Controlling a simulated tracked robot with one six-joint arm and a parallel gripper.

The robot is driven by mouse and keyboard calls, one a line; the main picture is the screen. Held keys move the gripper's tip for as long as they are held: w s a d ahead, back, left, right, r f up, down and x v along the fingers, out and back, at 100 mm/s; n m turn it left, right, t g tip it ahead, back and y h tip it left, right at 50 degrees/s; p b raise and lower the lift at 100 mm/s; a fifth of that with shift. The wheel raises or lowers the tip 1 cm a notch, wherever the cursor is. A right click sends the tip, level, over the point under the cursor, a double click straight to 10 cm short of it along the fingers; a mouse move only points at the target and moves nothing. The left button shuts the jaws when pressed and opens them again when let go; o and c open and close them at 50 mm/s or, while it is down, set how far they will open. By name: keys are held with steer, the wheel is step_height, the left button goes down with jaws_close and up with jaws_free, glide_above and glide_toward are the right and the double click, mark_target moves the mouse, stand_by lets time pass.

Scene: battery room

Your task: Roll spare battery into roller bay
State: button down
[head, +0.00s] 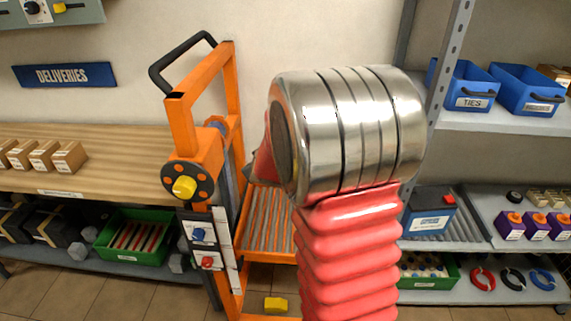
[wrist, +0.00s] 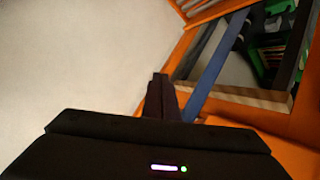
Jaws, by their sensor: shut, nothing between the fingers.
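A dark blue battery (head: 428,222) with a red cap and a pale label stands on the middle shelf of the right rack, partly hidden by my arm. Grey rollers (head: 446,227) show beside it on that shelf. An orange lift cart (head: 181,130) stands left of my arm, with a roller deck (head: 268,222) partly behind the arm. My gripper (wrist: 160,82) is shut and empty in the wrist view, near the cart's orange frame (wrist: 180,58) and a blue strip (wrist: 216,65). In the head view my arm hides the gripper.
A wooden bench (head: 110,150) with small boxes is at left, a green crate (head: 135,238) below it. Blue bins (head: 465,85) stand on the right rack's upper shelf. A yellow block (head: 276,305) is low on the cart. Tiled floor (head: 90,295) shows at lower left.

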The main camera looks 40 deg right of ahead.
steer(key=s+a+r+y, duration=0.1)
steer(key=s+a+r, duration=0.25)
steer(key=a, duration=0.25)
steer(key=s+a+r+g+y, duration=0.1)
steer(key=s+a+r+y, duration=0.1)
steer(key=s+a, duration=0.3)
steer(key=s+a+r+y, duration=0.1)
steer(key=s+a+r, duration=0.2)
steer(key=a, duration=0.3)
steer(key=s+a+g, duration=0.1)
steer(key=s+a, duration=0.3)
steer(key=s, duration=0.6)
steer(key=s+a+g+y, duration=0.1)
steer(key=s+a, duration=0.3)
steer(key=s, duration=0.6)
steer(key=shift+r+g, duration=0.3)
steer(key=shift+g, duration=0.5)
steer(key=shift+s, duration=0.2)
